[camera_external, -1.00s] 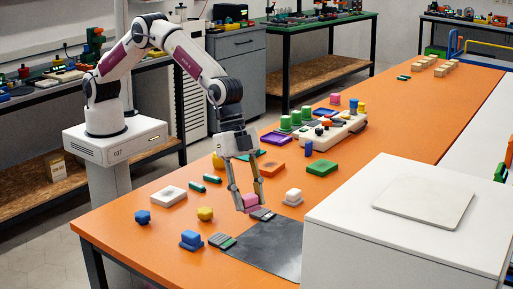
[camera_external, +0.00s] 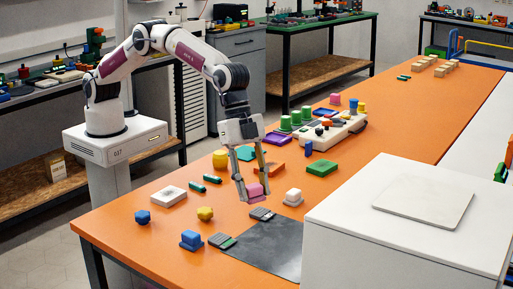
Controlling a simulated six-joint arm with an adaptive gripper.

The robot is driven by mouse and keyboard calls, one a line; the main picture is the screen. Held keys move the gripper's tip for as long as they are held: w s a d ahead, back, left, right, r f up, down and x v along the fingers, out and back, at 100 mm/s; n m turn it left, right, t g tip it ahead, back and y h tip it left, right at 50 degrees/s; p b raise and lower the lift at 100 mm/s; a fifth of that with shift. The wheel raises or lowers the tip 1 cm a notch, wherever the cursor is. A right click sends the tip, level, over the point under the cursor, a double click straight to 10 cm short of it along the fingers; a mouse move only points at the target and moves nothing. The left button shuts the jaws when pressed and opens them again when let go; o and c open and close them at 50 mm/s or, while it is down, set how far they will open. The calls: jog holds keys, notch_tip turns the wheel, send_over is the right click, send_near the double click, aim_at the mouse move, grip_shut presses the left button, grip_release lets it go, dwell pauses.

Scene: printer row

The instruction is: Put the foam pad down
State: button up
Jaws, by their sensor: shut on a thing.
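The foam pad seems to be the pink block (camera_external: 255,191) between the fingertips of my gripper (camera_external: 254,193). My gripper is shut on it and holds it above the orange table (camera_external: 330,187), just behind a small grey striped piece (camera_external: 262,214). I cannot tell how large the gap under the pink block is. The fingers point down and partly cover the block's sides.
A dark mat (camera_external: 268,248) lies in front, beside a large white box (camera_external: 410,220) at the right. An orange tray (camera_external: 270,169) is behind the gripper.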

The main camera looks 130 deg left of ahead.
jog(key=shift+f, duration=0.1)
send_over(256, 237)
jog(key=s, duration=0.1)
jog(key=shift+s+a+f, duration=0.1)
jog(key=shift+a+f, duration=0.05)
jog(key=shift+f, duration=1.05)
jog(key=shift+s+a+f, duration=0.1)
jog(key=shift+a+f, duration=0.05)
jog(key=shift+f, duration=1.05)
jog(key=shift+f, duration=2.5)
jog(key=shift+f, duration=0.1)
jog(key=o, duration=0.9)
